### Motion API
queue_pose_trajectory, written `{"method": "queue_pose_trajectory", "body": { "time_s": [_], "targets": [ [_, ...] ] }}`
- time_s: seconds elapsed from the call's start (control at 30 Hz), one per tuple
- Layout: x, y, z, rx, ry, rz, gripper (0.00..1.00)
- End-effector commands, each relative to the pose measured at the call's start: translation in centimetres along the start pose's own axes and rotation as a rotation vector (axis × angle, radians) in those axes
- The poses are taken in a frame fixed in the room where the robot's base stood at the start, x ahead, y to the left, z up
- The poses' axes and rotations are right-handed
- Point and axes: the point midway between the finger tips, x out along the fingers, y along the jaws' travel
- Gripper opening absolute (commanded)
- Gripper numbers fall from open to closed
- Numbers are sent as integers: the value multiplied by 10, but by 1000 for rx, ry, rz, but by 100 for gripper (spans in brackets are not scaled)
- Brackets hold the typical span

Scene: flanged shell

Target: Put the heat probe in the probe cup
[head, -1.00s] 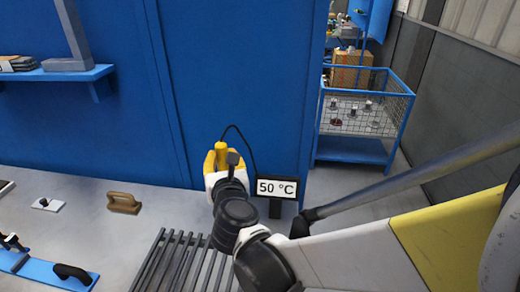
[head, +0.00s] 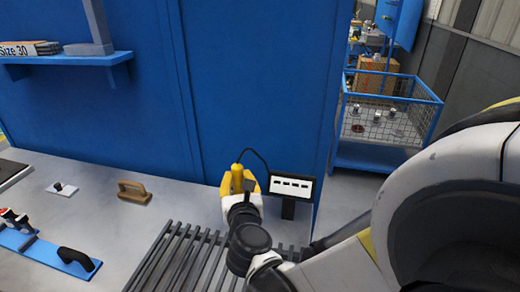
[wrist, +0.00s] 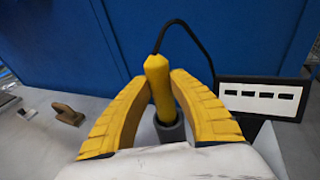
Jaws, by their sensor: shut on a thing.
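The heat probe (head: 237,171) is a yellow stick with a black cable rising from its top. It stands nearly upright between the yellow fingers of my gripper (head: 239,181), which is shut on it. In the wrist view the probe (wrist: 158,82) leans slightly, and its lower end meets the dark grey probe cup (wrist: 171,132). The lower end appears to be inside the cup's mouth, but how deep is hidden. In the head view my gripper hides the cup. The cable loops toward a white display (head: 291,186), which reads dashes.
The grey bench (head: 95,215) has a slatted dark grate (head: 170,258) in front of my gripper. A brown-handled tool (head: 134,191) and a small knobbed plate (head: 63,189) lie left. A blue panel (head: 260,80) rises close behind the probe.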

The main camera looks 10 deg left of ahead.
Motion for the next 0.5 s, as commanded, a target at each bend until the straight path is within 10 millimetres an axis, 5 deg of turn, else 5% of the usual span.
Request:
{"method": "queue_pose_trajectory", "body": {
  "time_s": [0.23, 0.27, 0.3, 0.5],
  "targets": [
    [0, 0, -3, 0, 0, 0, 0],
    [0, 0, -2, 0, 0, 0, 30],
    [0, 0, -2, 0, 0, 0, 43],
    [0, 0, -2, 0, 0, 0, 43]
  ]
}}
